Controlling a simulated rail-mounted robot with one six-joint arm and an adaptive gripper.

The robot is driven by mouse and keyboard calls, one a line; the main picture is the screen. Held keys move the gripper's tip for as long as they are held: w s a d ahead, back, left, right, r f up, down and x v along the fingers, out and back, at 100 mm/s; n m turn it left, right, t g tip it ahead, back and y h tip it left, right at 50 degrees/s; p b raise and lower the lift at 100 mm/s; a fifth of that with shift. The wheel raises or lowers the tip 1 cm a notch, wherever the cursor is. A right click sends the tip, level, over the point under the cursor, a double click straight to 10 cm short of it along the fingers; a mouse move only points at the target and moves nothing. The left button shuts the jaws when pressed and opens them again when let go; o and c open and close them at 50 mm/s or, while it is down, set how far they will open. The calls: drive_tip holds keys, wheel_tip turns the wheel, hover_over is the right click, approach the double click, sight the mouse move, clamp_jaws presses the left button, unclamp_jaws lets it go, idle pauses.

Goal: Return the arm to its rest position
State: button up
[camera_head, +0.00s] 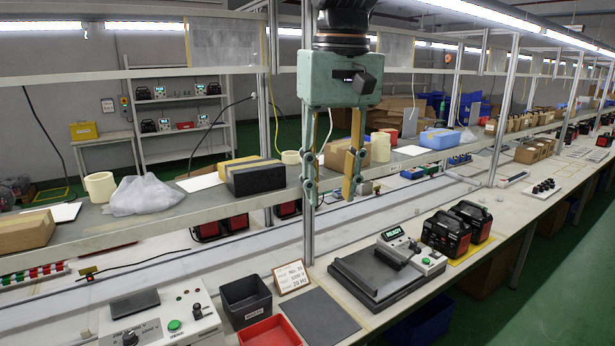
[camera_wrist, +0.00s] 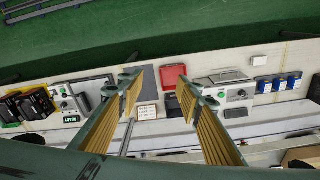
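My gripper (camera_head: 330,190) hangs from the top of the head view, pointing down, in front of the upper shelf and above the workbench. Its two green fingers with yellow pads are apart, with nothing between them. In the wrist view my gripper (camera_wrist: 158,88) is also open and empty, and the bench lies below its fingertips. Most of my arm above the wrist is out of view.
The bench holds a black tray (camera_head: 246,299), a red tray (camera_head: 270,333), a sign (camera_head: 292,278), a scale-like device (camera_head: 376,276) and black-red units (camera_head: 446,234). A black-yellow box (camera_head: 255,179) sits on the shelf; a metal post (camera_head: 308,225) stands close to my gripper.

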drive_tip(key=s+d+f+m+t+b, duration=0.1)
drive_tip(key=s+d+f, duration=0.3)
drive_tip(key=s, duration=0.6)
drive_tip(key=s+d+f+m+t+b, duration=0.1)
drive_tip(key=s+d+f, duration=0.3)
drive_tip(key=s+d, duration=0.3)
drive_tip(key=s+d+f+m+t+b, duration=0.1)
drive_tip(key=s+d+f, duration=0.4)
drive_tip(key=s, duration=0.8)
drive_tip(key=shift+d, duration=0.35)
drive_tip(key=shift+c, duration=0.3)
